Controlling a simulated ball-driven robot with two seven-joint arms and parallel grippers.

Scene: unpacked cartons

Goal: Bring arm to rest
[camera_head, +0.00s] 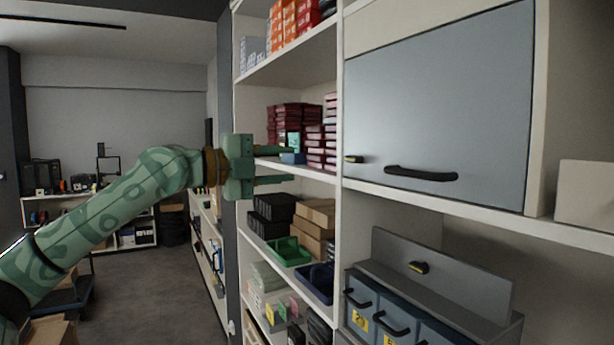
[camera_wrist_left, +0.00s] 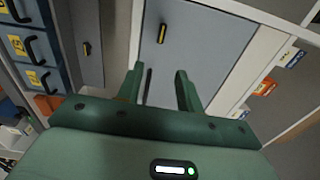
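The left wrist view also shows the gripper (camera_wrist_left: 158,76) open and empty, with a grey cabinet door (camera_wrist_left: 190,50) beyond the fingers. I cannot tell how far the fingertips are from the shelf edge. My right gripper is not in view.
The tall shelf unit (camera_head: 341,230) fills the right side. It holds a closed grey cabinet door (camera_head: 440,100) with a black handle, a green tray (camera_head: 288,251) and grey drawers (camera_head: 395,310) with black handles. Open floor (camera_head: 165,290) lies left of it, below the arm.

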